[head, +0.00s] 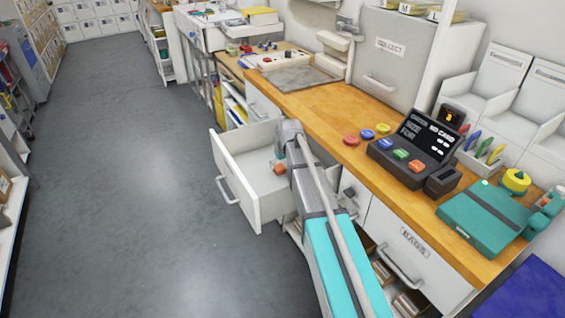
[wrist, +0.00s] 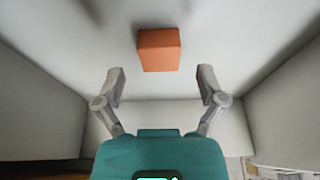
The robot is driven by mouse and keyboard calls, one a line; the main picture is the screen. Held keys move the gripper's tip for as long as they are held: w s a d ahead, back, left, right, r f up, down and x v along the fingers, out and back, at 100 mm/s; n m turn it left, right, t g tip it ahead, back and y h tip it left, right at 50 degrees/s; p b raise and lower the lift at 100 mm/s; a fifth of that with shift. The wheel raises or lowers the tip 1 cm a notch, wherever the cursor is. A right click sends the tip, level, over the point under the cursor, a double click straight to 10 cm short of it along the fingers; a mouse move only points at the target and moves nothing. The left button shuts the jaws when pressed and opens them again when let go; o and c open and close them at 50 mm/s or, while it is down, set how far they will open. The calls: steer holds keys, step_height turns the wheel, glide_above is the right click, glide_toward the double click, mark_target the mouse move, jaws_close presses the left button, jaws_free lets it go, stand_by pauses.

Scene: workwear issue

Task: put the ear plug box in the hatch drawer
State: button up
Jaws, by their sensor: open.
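An orange box (wrist: 159,50), which I take to be the ear plug box, is inside an open white drawer (head: 237,181) under the counter. In the head view the orange box (head: 279,169) is small and partly hidden by my arm. It appears to rest on the drawer floor. My gripper (wrist: 160,78) is over the drawer, with its two fingers spread and nothing between them. In the wrist view the box lies just beyond the fingertips, roughly centred and apart from both. The head view shows my gripper (head: 281,152) only in part.
The wooden counter (head: 310,108) runs along the drawer's right side. It bears a dark button terminal (head: 413,155), coloured discs and a teal case (head: 484,220). A closed grey hatch marked COLLECT (head: 390,60) stands behind. The floor (head: 130,170) left of the drawer is clear.

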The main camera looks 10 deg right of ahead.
steer(key=p+v, duration=0.8)
steer(key=v, duration=0.1)
stand_by(0.3)
steer(key=shift+r, duration=0.15)
stand_by(0.4)
